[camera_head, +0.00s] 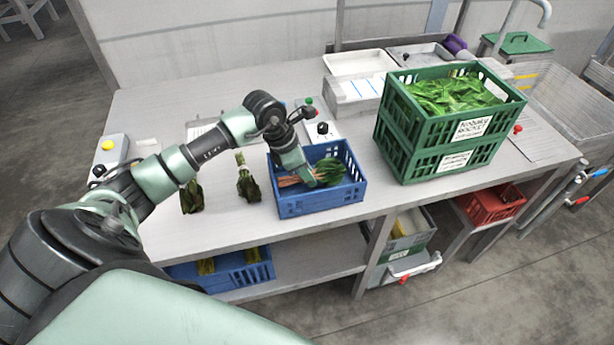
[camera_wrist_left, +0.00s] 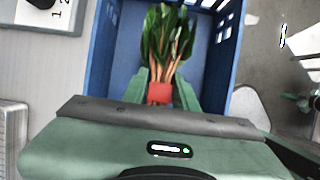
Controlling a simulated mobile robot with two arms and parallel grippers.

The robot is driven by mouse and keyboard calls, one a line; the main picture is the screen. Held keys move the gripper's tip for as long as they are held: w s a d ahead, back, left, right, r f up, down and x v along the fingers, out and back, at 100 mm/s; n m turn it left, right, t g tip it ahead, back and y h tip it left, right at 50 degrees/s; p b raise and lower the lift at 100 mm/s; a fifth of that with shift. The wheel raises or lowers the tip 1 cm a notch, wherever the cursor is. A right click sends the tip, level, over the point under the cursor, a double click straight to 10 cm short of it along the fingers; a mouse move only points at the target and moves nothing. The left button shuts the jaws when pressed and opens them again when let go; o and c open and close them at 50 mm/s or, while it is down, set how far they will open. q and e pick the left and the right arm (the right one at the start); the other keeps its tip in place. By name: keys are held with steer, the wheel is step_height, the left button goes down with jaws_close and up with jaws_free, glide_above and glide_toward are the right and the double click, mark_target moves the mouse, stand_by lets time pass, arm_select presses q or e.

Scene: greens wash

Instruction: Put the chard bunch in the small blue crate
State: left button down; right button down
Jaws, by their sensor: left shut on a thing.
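The chard bunch (camera_head: 325,171) has dark green leaves and orange-pink stems. It is inside the small blue crate (camera_head: 322,199) on the table in the head view. My left gripper (camera_head: 307,181) reaches down into the crate and is shut on the stems. In the left wrist view the chard bunch (camera_wrist_left: 166,42) lies between the fingers of my left gripper (camera_wrist_left: 160,92), with a red band around the stems. The blue crate (camera_wrist_left: 112,45) surrounds it there. Whether the bunch touches the crate floor is hard to tell. My right gripper is not in view.
Two dark green bunches (camera_head: 248,184) (camera_head: 191,197) lie on the table left of the crate. A white tray (camera_head: 360,63) is behind. Another blue crate (camera_head: 228,274) sits on the lower shelf.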

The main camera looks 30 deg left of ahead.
arm_select(q)
step_height(320, 180, down, 2)
steer(key=shift+f, duration=0.4)
steer(key=c, duration=1.1)
jaws_free()
steer(key=shift+r, duration=0.1)
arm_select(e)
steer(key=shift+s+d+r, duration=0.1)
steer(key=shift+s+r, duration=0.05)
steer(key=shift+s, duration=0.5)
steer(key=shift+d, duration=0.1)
arm_select(q)
steer(key=shift+a+r, duration=0.1)
steer(key=shift+r, duration=0.15)
steer(key=b+v, duration=0.2)
steer(key=v, duration=0.9)
steer(key=shift+s+r, duration=0.1)
steer(key=shift+r, duration=0.2)
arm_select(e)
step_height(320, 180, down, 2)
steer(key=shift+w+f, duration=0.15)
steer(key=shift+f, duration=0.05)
